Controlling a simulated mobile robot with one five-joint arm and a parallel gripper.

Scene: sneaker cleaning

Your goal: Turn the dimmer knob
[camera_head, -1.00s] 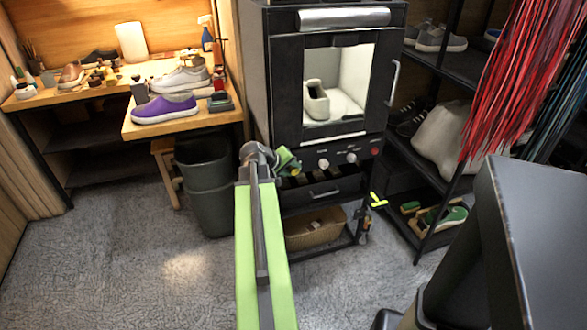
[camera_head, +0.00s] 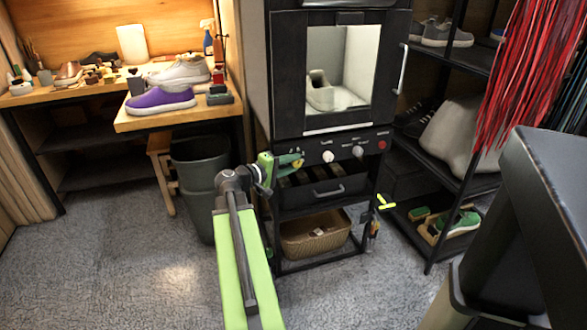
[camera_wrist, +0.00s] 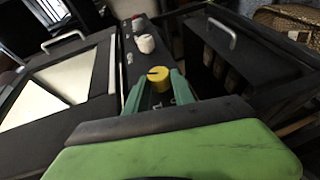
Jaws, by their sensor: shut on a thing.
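A round yellow knob (camera_wrist: 158,77) with a dark slot on its face sits on the cabinet's black control panel (camera_head: 345,141). My gripper (camera_wrist: 158,88) has its green fingers on either side of this knob in the wrist view, shut on it.
The cabinet door (camera_head: 400,70) has a grey handle, and a white shoe (camera_head: 319,96) is inside. A drawer (camera_head: 330,190) and a basket (camera_head: 318,235) are below. A bin (camera_head: 198,175) stands left; shelves (camera_head: 468,75) stand right. Grey floor is clear at left.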

